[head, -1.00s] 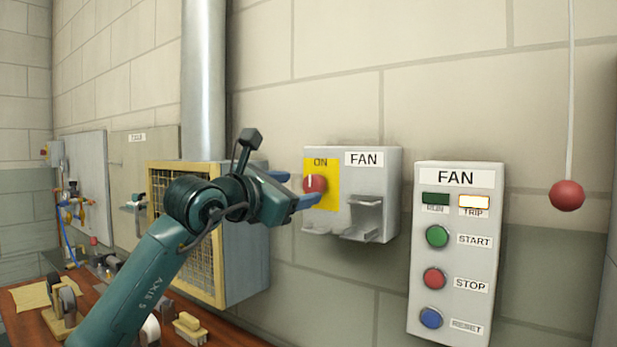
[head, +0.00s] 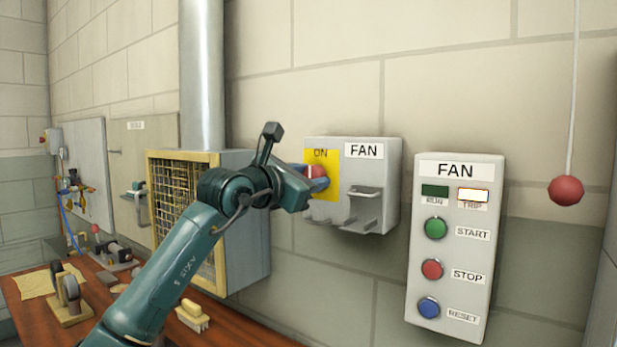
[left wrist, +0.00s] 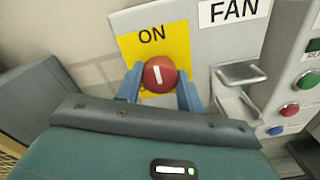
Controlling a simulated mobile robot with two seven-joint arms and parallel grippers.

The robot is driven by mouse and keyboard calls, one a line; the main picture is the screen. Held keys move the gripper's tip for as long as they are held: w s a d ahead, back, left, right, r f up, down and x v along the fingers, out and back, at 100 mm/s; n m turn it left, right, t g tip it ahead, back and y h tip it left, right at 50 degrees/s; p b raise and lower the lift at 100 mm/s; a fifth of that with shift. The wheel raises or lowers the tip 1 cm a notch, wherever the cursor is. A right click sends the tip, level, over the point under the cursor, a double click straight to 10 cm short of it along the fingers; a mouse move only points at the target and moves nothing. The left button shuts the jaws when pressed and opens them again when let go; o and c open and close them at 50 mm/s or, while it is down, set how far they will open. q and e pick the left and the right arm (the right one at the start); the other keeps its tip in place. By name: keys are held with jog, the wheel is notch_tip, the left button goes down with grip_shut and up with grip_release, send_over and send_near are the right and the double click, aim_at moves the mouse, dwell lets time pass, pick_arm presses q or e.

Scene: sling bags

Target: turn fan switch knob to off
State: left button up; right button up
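The fan switch knob (head: 315,172) is a red round knob on a yellow plate (head: 331,163) marked ON, on the left of a grey FAN box (head: 372,160) on the wall. In the left wrist view the knob (left wrist: 160,74) shows a white line that stands near upright, below the word ON. My left gripper (head: 318,178) is at the knob, its blue fingers one on each side of it. In the left wrist view the fingers (left wrist: 160,88) look apart with the knob between them; firm contact is not clear. My right gripper is not in view.
A metal bracket (head: 362,204) juts from the FAN box, right of the knob. A FAN panel (head: 455,250) with buttons is further right. A red ball (head: 566,191) hangs on a cord. A yellow-framed fan unit (head: 255,220) is at left, above a wooden bench (head: 240,335).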

pick_arm(q)
jog(key=c, duration=0.4)
